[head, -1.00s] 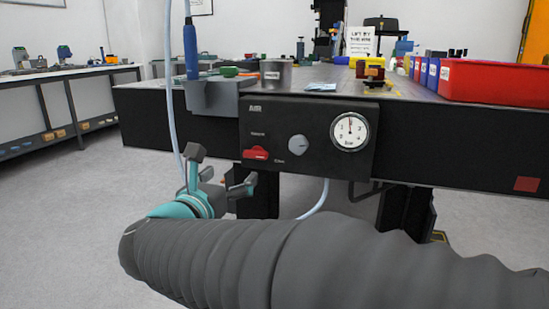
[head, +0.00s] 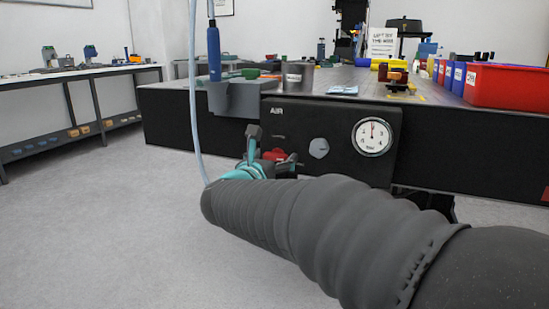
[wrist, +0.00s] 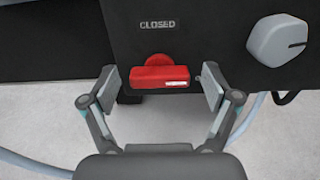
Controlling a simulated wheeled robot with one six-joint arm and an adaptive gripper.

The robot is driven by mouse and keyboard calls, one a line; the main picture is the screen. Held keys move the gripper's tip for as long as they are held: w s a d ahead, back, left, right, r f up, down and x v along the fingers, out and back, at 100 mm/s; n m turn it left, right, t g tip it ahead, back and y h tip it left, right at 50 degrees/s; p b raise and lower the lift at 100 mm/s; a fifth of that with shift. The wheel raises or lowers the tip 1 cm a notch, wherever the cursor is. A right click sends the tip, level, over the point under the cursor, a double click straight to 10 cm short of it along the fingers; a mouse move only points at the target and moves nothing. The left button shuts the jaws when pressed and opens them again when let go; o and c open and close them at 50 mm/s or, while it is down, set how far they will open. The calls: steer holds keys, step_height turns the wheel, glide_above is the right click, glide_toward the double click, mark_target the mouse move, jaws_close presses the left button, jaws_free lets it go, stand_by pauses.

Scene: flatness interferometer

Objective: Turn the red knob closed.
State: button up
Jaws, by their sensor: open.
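The red knob (head: 279,154) is on the black air panel (head: 340,122) at the front of the table. In the wrist view the red knob (wrist: 160,74) has its bar lying level, with a small white mark near its right end. A "CLOSED" label (wrist: 157,24) is above it. My gripper (wrist: 160,89) is open, with one finger on each side of the knob and a gap at both ends of the bar. In the head view my gripper (head: 269,152) partly covers the knob. I cannot tell how deep the fingertips reach.
A grey knob (head: 319,148) and a pressure gauge (head: 372,136) are to the right on the same panel. A grey holder (head: 240,98) with a blue tool (head: 214,55) juts out above left. A pale hose (head: 194,110) hangs beside my arm. The floor at left is clear.

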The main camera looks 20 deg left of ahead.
steer(key=c, duration=1.1)
steer(key=shift+c, duration=0.2)
steer(key=n, duration=0.4)
steer(key=shift+a+n, duration=0.1)
steer(key=shift+n, duration=0.3)
steer(key=n+p, duration=0.1)
steer(key=n, duration=0.3)
steer(key=shift+n, duration=0.3)
steer(key=n+p, duration=0.2)
steer(key=n, duration=0.2)
steer(key=shift+a, duration=0.1)
steer(key=shift+f+n+p, duration=0.15)
steer(key=shift+n+p, duration=1)
steer(key=shift+n, duration=1.25)
